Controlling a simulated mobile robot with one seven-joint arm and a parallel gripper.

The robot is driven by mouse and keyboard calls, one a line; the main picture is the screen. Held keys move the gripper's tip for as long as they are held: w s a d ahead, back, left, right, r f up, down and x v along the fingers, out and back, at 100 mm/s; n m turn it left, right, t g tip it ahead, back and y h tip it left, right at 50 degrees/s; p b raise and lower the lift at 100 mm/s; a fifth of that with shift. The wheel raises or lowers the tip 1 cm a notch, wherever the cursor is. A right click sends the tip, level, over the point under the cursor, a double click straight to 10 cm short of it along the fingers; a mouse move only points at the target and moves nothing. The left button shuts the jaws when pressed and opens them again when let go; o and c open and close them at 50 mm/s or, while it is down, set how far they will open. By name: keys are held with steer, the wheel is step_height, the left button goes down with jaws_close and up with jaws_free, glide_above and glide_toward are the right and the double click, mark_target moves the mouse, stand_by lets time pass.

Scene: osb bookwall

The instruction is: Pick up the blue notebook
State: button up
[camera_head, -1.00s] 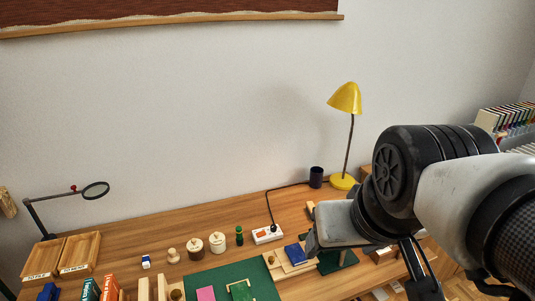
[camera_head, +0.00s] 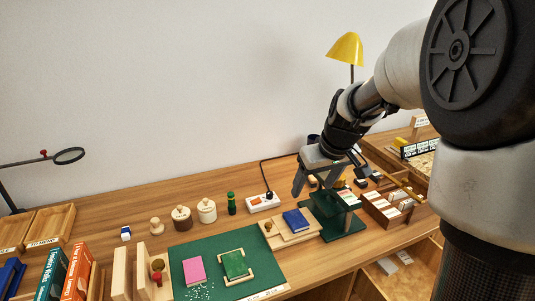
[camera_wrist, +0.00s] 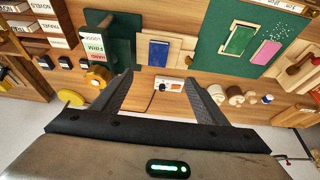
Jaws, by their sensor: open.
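The blue notebook (camera_head: 297,220) lies flat on a pale wooden board (camera_head: 282,237) at the right edge of the green mat. In the wrist view the blue notebook (camera_wrist: 158,53) shows beyond the fingertips, roughly in line with the gap between them. My gripper (camera_head: 328,180) is open and empty, pointing down above the desk, behind and to the right of the notebook and apart from it. In the wrist view both fingers of my gripper (camera_wrist: 158,80) are spread.
A dark green stand (camera_head: 345,222) is close on the notebook's right. A white power strip (camera_head: 263,203) with a cable is behind it. The green mat (camera_head: 215,264) holds a pink notebook (camera_head: 194,270) and a green one (camera_head: 234,264). A card tray (camera_head: 385,208) stands further right.

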steer(key=b, duration=0.3)
glide_toward(296, 219)
steer(key=x, duration=0.2)
steer(key=shift+w+d+f, duration=0.1)
steer(key=shift+w+f, duration=0.05)
steer(key=shift+f, duration=0.1)
steer(key=shift+b+x, duration=0.4)
steer(key=shift+x, duration=2.3)
steer(key=shift+c, duration=0.2)
steer(key=c, duration=1.1)
